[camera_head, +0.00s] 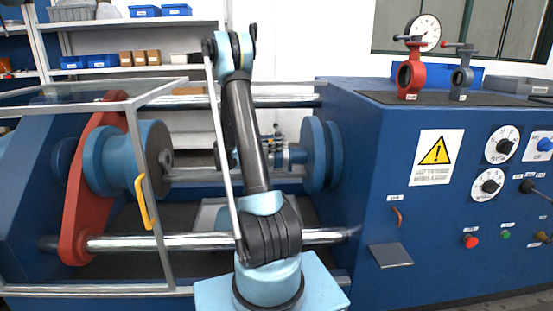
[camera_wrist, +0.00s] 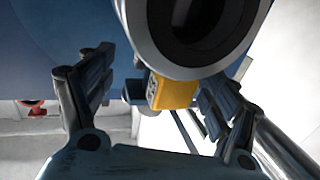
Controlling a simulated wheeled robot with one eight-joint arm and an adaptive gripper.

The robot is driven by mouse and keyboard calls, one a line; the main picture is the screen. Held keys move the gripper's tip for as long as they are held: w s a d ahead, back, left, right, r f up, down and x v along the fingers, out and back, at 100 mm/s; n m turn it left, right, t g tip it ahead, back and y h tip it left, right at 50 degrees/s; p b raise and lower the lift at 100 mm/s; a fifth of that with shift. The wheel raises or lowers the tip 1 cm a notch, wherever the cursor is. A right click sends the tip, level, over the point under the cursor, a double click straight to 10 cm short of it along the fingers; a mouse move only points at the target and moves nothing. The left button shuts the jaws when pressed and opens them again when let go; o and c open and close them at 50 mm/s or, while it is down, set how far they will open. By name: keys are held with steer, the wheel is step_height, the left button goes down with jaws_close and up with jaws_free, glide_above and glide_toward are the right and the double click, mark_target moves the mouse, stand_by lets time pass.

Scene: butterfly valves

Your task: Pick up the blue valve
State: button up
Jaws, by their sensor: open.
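A blue-grey valve (camera_head: 461,78) with a lever handle stands upright on the dark top of the blue cabinet, at the upper right of the head view. My gripper is hidden or hard to make out behind my arm in the head view. In the wrist view, my gripper (camera_wrist: 158,80) is open, with its two dark fingers spread apart. A large grey ring (camera_wrist: 150,30) with a dark bore and a yellow block (camera_wrist: 172,92) appear just beyond the fingers. I cannot tell whether the ring belongs to a valve or the machine. Nothing is visibly held.
A red valve (camera_head: 410,75) stands left of the blue-grey one, with a round gauge (camera_head: 424,33) behind. A blue bin (camera_head: 437,72) and a grey tray (camera_head: 491,83) are nearby.

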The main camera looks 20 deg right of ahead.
steer(key=shift+d, duration=0.95)
steer(key=c, duration=1.5)
steer(key=shift+w+r, duration=0.1)
